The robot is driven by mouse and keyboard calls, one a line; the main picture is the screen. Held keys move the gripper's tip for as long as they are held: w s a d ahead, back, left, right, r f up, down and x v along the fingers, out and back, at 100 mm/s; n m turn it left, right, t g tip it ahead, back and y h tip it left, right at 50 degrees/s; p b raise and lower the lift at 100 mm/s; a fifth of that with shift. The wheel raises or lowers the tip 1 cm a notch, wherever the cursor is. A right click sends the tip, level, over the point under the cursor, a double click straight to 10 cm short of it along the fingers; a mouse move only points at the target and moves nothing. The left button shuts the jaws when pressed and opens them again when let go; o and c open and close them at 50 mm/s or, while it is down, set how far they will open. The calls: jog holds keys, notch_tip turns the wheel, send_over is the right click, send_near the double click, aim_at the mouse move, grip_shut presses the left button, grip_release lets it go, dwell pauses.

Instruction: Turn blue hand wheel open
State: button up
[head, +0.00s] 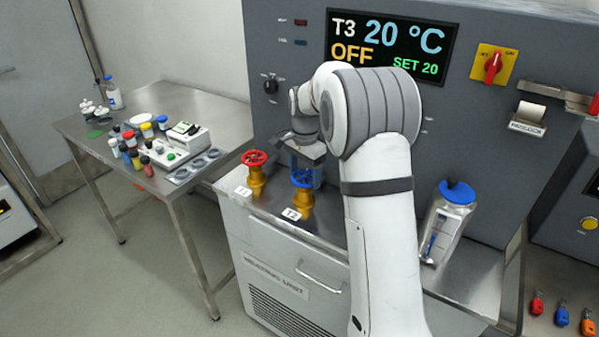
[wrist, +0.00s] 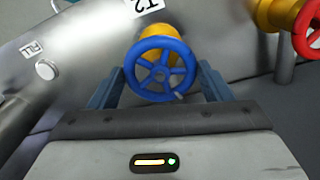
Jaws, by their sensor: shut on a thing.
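The blue hand wheel (head: 302,178) sits on a brass valve (head: 299,202) on top of the grey cabinet, behind the label T2. In the wrist view the blue wheel (wrist: 158,69) lies between the two fingers of my gripper (wrist: 158,88). The fingers are shut on its rim from both sides. In the head view my gripper (head: 311,172) comes down on the wheel from above, and my arm hides part of the area to its right. The red hand wheel (head: 255,158) stands on its own brass valve to the left, apart from my gripper.
The display (head: 390,46) reads T3, 20 °C, OFF, SET 20. A clear vessel with a blue lid (head: 457,192) stands right of my arm. A steel table (head: 160,100) with bottles and small vials stands at the left. A red rotary switch (head: 493,67) is on the panel.

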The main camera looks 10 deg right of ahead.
aim_at(305, 176)
jog(key=n, duration=1.3)
jog(key=shift+r, duration=0.1)
jog(key=shift+w, duration=0.1)
dwell(0.5)
jog(key=o, duration=1)
notch_tip(305, 176, up, 7)
jog(key=shift+f, duration=0.15)
jog(key=shift+r, duration=0.5)
